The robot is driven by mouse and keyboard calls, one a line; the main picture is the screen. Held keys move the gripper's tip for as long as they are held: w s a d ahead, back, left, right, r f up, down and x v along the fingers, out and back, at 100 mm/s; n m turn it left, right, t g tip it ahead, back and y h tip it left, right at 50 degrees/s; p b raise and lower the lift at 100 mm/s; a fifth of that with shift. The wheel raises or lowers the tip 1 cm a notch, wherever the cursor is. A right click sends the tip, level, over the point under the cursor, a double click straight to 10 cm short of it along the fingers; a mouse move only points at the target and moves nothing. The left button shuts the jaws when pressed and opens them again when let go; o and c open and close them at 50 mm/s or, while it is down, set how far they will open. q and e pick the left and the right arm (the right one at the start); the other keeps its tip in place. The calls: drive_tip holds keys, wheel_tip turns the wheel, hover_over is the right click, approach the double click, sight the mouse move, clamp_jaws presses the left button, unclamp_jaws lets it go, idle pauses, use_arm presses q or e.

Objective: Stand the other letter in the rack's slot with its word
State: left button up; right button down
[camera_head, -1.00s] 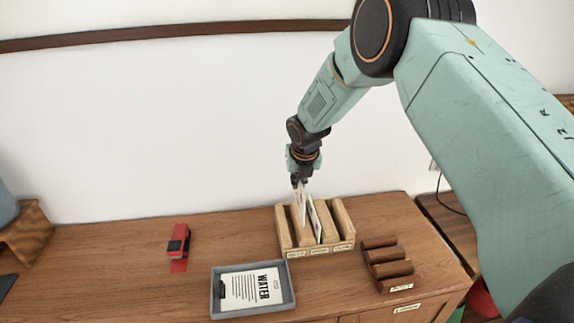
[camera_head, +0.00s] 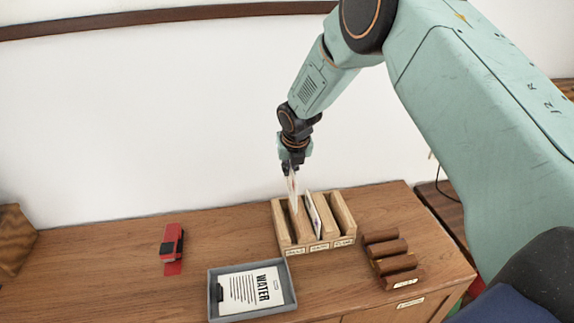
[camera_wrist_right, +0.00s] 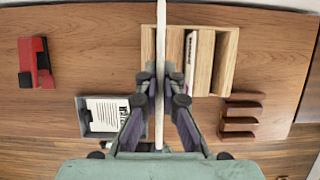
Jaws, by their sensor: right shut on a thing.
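My right gripper (camera_head: 290,170) is shut on a thin pale letter (camera_head: 293,187), held upright and nearly edge-on over the left part of the wooden rack (camera_head: 320,247). In the right wrist view, the held letter (camera_wrist_right: 160,60) is edge-on between the fingers (camera_wrist_right: 159,92). I cannot tell whether its lower edge is inside the left slot or above it. Another letter (camera_head: 315,216) leans in the rack's middle slot. The rack's front bears small label plates, too small to read surely. The held letter's word is not readable. My left gripper is out of view.
A grey tray (camera_head: 214,296) in front of the rack holds a paper marked WATER (camera_head: 250,290). A dark brown ridged holder (camera_head: 391,262) stands to the right. A red and black stapler-like object (camera_head: 172,242) lies left. The wall is close behind.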

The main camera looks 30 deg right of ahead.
sight(289, 189)
drive_tip(key=f+b, duration=0.1)
drive_tip(key=f, duration=0.1)
drive_tip(key=f+b, duration=0.3)
drive_tip(key=f, duration=0.1)
drive_tip(key=shift+w+a, duration=0.3)
drive_tip(key=shift+a, duration=0.05)
drive_tip(key=shift+s+d+f+b, duration=0.2)
drive_tip(key=shift+d+f+b, duration=0.1)
drive_tip(key=shift+f+b, duration=0.5)
drive_tip(key=shift+d+f+b, duration=0.2)
drive_tip(key=shift+b, duration=0.2)
drive_tip(key=shift+w+a, duration=0.25)
drive_tip(key=shift+a, duration=0.1)
drive_tip(key=shift+s+d+r, duration=0.2)
drive_tip(key=shift+s+d, duration=0.05)
drive_tip(key=shift+s, duration=0.05)
drive_tip(key=shift+w+a+p, duration=0.1)
drive_tip(key=shift+w+p, duration=0.05)
drive_tip(key=shift+p, duration=0.35)
